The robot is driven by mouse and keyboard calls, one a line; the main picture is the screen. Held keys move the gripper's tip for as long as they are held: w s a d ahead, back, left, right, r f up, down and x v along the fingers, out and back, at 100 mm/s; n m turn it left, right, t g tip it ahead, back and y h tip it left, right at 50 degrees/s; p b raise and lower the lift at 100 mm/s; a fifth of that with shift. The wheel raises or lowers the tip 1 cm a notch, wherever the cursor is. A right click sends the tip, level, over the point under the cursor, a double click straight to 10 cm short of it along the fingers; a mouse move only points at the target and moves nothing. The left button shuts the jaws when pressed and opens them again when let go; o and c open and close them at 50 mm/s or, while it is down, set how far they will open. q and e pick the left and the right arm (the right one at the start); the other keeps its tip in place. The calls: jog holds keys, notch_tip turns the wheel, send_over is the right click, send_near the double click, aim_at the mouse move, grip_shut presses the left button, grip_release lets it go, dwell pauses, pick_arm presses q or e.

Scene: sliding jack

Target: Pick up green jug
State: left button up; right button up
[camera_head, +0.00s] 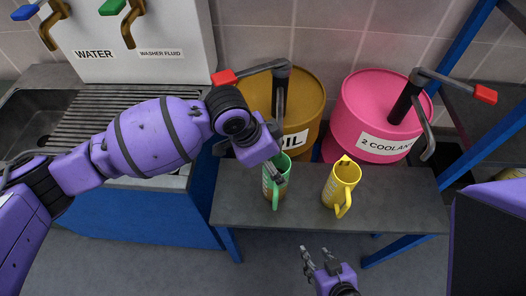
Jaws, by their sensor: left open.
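The green jug (277,186) stands upright on the grey bench, left of a yellow jug. Its handle points toward the front. My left gripper (274,168) is open and points down at the jug's top from the left. Its fingers overlap the jug's rim and upper side in the picture. Its wrist hides part of the rim, and I cannot tell whether a finger is inside the jug or touching it. My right gripper (317,254) is in front of the bench, low in the picture. Its fingers are apart and empty.
The yellow jug (342,185) stands to the right. Behind are the brown oil drum (310,105) and pink coolant drum (360,100), with pump handles. The grey bench (240,200) is clear at both ends. A sink (35,115) and a white dispenser with taps (180,25) are left.

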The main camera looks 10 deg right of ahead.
pick_arm(q)
jog(key=shift+x, duration=0.95)
grip_shut()
